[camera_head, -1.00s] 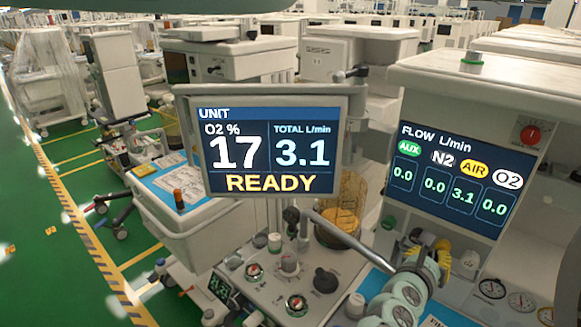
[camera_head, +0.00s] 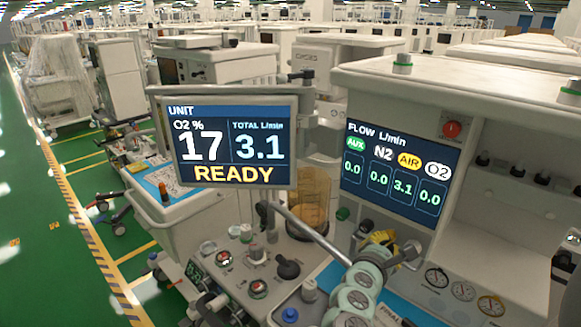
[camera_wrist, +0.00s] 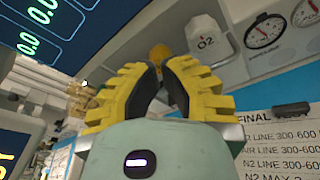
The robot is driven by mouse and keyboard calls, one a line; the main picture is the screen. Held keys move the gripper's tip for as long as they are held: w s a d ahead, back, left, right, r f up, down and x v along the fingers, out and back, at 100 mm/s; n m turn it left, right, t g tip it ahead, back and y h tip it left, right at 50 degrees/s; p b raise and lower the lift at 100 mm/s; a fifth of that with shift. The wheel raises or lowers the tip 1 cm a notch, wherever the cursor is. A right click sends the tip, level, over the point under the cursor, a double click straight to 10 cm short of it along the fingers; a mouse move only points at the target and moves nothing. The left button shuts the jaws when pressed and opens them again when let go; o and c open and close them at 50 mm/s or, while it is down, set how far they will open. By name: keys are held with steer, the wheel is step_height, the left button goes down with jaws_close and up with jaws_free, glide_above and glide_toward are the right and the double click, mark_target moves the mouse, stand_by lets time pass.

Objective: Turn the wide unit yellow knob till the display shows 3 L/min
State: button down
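The wide unit's flow display (camera_head: 396,180) reads AUX 0.0, N2 0.0, AIR 3.1 and O2 0.0. The AIR label is yellow. In the wrist view a yellow knob (camera_wrist: 159,54) shows just beyond my gripper (camera_wrist: 160,68), between its fingertips. The two yellow fingers with dark pads lean toward each other, with a narrow gap at the tips. I cannot tell whether the pads touch the knob. In the head view my gripper (camera_head: 384,238) is below the flow display, and my arm and the gripper hide the yellow knob.
A white O2 knob (camera_wrist: 207,36) is close to the right of the yellow one, with a gauge (camera_wrist: 264,32) beyond it. The smaller unit's screen (camera_head: 228,146) reads O2 17 %, total 3.1 L/min, READY. A black knob (camera_head: 288,269) stands on the panel below it.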

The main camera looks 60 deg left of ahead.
steer(key=shift+w+a, duration=0.15)
steer(key=shift+w, duration=1.05)
steer(key=shift+w+a+b, duration=0.2)
steer(key=shift+w+b, duration=0.1)
steer(key=shift+w, duration=0.6)
steer(key=shift+f+b, duration=0.25)
steer(key=shift+b, duration=0.3)
steer(key=shift+a+b, duration=0.1)
steer(key=shift+b, duration=0.75)
steer(key=shift+s+a+r, duration=0.1)
steer(key=shift+r, duration=0.1)
steer(key=shift+d+r, duration=0.2)
steer(key=shift+r, duration=0.15)
steer(key=s+d+b, duration=0.1)
steer(key=s+b, duration=0.1)
steer(key=s, duration=0.4)
steer(key=shift+d, duration=0.15)
